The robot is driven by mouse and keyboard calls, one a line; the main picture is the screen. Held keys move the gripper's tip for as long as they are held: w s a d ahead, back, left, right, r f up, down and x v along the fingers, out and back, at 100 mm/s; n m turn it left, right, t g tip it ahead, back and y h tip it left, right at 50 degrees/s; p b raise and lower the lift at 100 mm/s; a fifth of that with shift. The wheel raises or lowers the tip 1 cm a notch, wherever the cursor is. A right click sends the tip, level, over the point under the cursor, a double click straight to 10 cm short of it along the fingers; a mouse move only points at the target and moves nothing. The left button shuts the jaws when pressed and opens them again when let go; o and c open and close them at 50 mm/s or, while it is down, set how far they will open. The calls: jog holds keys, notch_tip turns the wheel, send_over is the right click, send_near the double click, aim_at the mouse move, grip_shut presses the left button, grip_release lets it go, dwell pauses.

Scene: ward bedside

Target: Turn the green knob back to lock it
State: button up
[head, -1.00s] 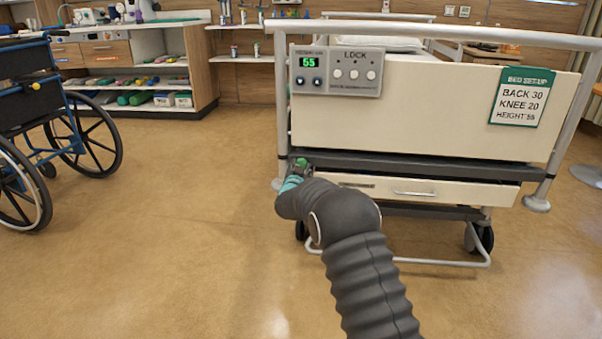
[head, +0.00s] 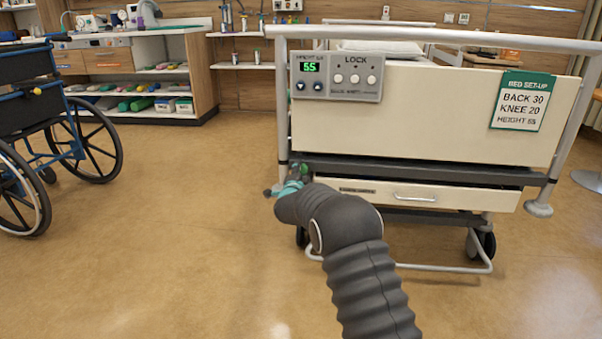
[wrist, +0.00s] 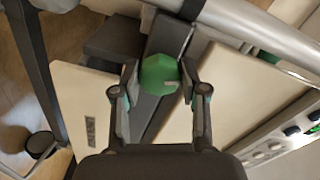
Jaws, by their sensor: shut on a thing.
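The green knob (wrist: 158,75) is on the dark rail of the bed end, between my gripper's fingertips in the wrist view. A pale mark shows on its face, toward the right. My gripper (wrist: 157,82) is shut on the knob, with one finger on each side. In the head view my gripper (head: 291,184) is at the left end of the dark rail, below the control panel. The knob is mostly hidden there by my gripper and arm.
The bed's control panel (head: 336,76) reads 55. A green card (head: 521,100) lists back 30, knee 20, height 55. A drawer (head: 430,194) sits under the rail. A blue wheelchair (head: 50,130) stands at left. The floor between is clear.

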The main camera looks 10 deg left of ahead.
jog(key=shift+m, duration=2)
jog(key=o, duration=1.1)
jog(key=shift+d, duration=0.1)
jog(key=s, duration=1.2)
jog(key=shift+a, duration=0.3)
